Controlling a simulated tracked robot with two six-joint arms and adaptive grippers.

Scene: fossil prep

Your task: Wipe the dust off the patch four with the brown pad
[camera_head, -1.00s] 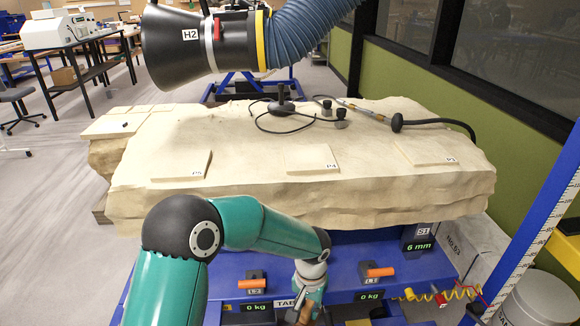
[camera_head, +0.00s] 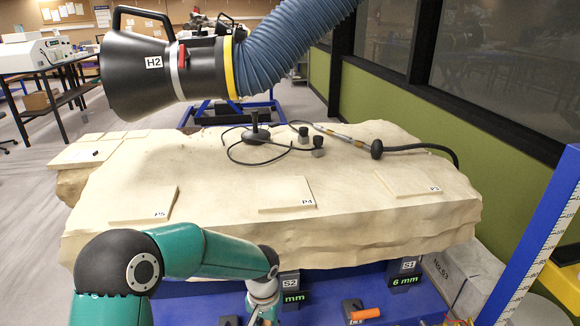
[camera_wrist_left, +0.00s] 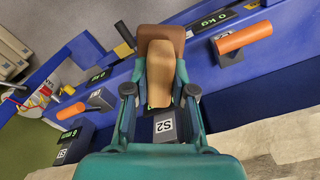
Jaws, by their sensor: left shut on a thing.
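The patch four, a thin pale plate labelled P4 (camera_head: 285,192), lies on the front part of the big pale rock slab (camera_head: 235,230). Any dust on it is too faint to tell. My left gripper (camera_wrist_left: 160,95) is shut on the brown pad (camera_wrist_left: 160,70), which has a darker brown top and a tan face, in the left wrist view. In the head view the left gripper (camera_head: 262,315) is at the bottom edge, in front of and below the slab. The pad is cut off there. My right gripper is not in view.
Plates P5 (camera_head: 144,204) and P3 (camera_head: 408,182) lie either side. A black hood labelled H2 (camera_head: 160,75) with a blue hose (camera_head: 290,45) hangs over the slab's back left. A black stand with cables (camera_head: 257,136) sits behind P4. An orange-handled clamp (camera_head: 360,313) is on the blue frame.

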